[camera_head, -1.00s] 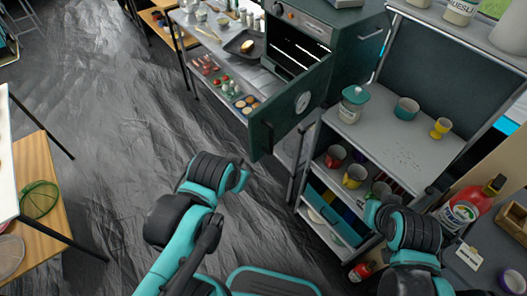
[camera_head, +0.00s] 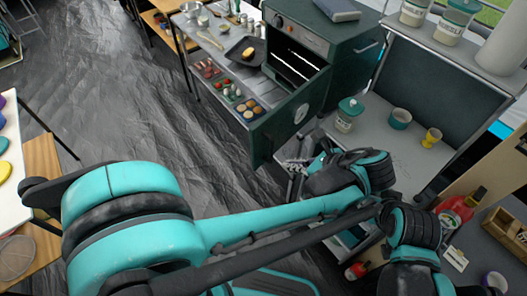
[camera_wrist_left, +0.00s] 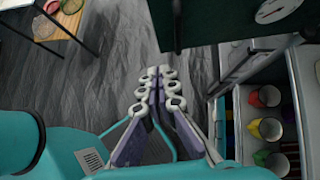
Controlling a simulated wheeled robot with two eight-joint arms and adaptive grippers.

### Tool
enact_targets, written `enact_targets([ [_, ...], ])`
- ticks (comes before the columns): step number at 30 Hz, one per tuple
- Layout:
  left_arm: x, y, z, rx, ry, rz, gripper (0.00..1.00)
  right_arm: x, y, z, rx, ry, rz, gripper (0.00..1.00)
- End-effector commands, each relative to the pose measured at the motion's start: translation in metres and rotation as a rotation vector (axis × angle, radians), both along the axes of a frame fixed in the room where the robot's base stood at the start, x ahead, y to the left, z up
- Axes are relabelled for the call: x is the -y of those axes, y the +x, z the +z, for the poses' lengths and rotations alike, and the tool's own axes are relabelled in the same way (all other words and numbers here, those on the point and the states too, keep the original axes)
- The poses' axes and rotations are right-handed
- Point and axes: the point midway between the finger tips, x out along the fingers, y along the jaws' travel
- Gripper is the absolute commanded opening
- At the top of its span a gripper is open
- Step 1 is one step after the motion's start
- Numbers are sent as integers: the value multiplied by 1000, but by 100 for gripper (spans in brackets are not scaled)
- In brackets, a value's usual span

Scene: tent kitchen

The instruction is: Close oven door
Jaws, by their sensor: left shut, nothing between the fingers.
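The dark green oven (camera_head: 345,50) stands at the top with its front open. Its oven door (camera_head: 287,117) is swung wide toward me and carries a round white dial. My left gripper (camera_head: 292,163) is shut and empty, close to the near lower edge of the door; I cannot tell whether they touch in the head view. In the left wrist view, the shut fingertips (camera_wrist_left: 159,75) point toward the dark door (camera_wrist_left: 215,18), with floor showing between them and its lower edge. My right gripper is not visible; only my right arm's links show at the lower right.
A metal table (camera_head: 207,42) with a pan and food stands left of the oven. A shelf unit (camera_head: 375,140) with jars and cups is close on the right, beside my left wrist. A white table (camera_head: 10,165) is at the left. Open floor (camera_head: 130,110) lies between.

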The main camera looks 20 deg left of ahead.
Motion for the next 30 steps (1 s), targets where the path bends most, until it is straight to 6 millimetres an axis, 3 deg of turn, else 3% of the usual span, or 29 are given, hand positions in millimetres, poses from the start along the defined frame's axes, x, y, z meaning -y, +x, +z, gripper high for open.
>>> enact_targets([
  [7, -8, 6, -14, -17, 31, -21, 0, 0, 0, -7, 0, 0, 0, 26],
  [19, -63, 34, -71, -15, 29, -18, 0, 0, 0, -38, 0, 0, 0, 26],
  [24, -85, 45, -69, -15, 28, -17, 0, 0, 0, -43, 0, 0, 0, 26],
  [30, -96, 51, -67, -16, 28, -21, 0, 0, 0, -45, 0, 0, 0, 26],
])
